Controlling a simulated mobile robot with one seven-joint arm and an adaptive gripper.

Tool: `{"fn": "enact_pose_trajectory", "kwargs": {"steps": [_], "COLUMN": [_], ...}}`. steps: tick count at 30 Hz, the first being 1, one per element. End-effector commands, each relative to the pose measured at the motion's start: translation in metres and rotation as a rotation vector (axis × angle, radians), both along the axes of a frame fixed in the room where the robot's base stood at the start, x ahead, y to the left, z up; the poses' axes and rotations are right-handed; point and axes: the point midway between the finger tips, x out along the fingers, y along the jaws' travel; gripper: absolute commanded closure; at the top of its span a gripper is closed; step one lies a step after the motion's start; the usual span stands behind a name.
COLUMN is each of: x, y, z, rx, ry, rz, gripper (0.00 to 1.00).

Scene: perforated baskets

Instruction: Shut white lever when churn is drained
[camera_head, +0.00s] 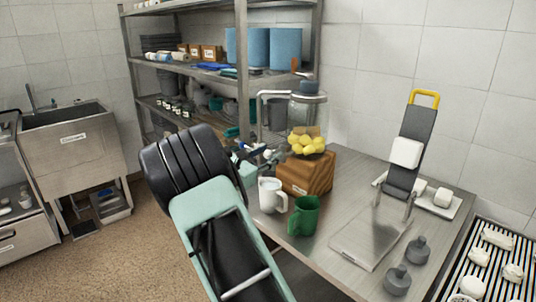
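A clear glass jar with a grey lid (309,88), which looks like the churn, stands on a wooden block (307,174) on the steel table. Yellow lumps (306,142) show in its lower part; I cannot make out any liquid level. Small white and blue parts (262,151) sit left of the jar, beside the block; which of them is the white lever is too small to tell. My mint-and-black arm reaches up from the bottom toward them. My gripper is mostly hidden behind the arm, and its fingers cannot be made out.
A white mug (272,195) and a green mug (304,216) stand close to the block's front, near my arm. A press-like stand with a yellow handle (424,98), a flat plate (368,240) and two grey weights (398,280) are to the right. Shelves (190,60) stand behind.

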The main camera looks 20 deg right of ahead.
Motion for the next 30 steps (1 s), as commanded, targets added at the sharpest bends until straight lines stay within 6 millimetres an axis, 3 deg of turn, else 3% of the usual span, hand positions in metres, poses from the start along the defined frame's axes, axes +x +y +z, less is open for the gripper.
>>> {"fn": "enact_pose_trajectory", "kwargs": {"steps": [8, 19, 30], "x": [0.0009, 0.0007, 0.0016], "y": [-0.0018, -0.0016, 0.0014], "z": [0.0005, 0.0005, 0.0007], "rx": [-0.001, 0.000, 0.000], "ry": [-0.001, -0.001, -0.001], "rz": [0.000, 0.000, 0.001], "gripper": [0.62, 1.00, 1.00]}}
